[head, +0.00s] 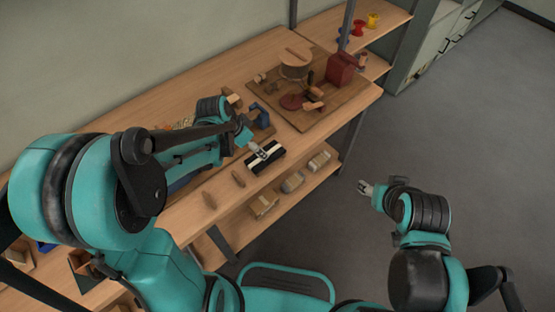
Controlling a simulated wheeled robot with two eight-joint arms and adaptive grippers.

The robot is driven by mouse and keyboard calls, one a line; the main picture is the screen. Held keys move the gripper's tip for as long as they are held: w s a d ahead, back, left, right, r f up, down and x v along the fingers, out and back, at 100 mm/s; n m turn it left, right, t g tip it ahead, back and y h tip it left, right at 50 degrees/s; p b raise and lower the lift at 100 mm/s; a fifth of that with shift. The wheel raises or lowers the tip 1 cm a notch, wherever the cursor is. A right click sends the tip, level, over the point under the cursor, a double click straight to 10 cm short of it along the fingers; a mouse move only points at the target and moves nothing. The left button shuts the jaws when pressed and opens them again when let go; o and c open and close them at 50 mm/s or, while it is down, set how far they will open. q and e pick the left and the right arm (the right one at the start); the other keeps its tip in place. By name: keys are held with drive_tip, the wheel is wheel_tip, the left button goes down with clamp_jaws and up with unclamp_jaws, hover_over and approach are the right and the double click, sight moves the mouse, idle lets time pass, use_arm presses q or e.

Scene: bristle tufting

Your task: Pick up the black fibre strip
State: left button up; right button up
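A small dark block or tray with black and cream bands (276,160) lies near the front edge of the workbench. The black bands on it may be the black fibre strip, but at this size I cannot tell a separate strip. My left gripper (259,153) points down at the banded piece from its upper left and overlaps it in the view. Whether its fingers touch or hold anything is too small to tell. My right gripper (364,187) is out over the floor, away from the bench, with its fingers apart and nothing between them.
A wooden board (320,120) at the bench's far end carries a dark red block (341,69), a round wooden piece (294,67) and small tools. A blue fixture (260,115) stands behind my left gripper. Floor at right is clear.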

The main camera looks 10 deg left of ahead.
sight(258, 160)
use_arm(q)
drive_tip(key=b+x, duration=0.1)
drive_tip(key=x, duration=0.2)
drive_tip(key=shift+d, duration=0.15)
drive_tip(key=b+x, duration=0.3)
drive_tip(key=x, duration=0.2)
drive_tip(key=shift+f, duration=0.25)
drive_tip(key=shift+r, duration=0.1)
drive_tip(key=c, duration=1.2)
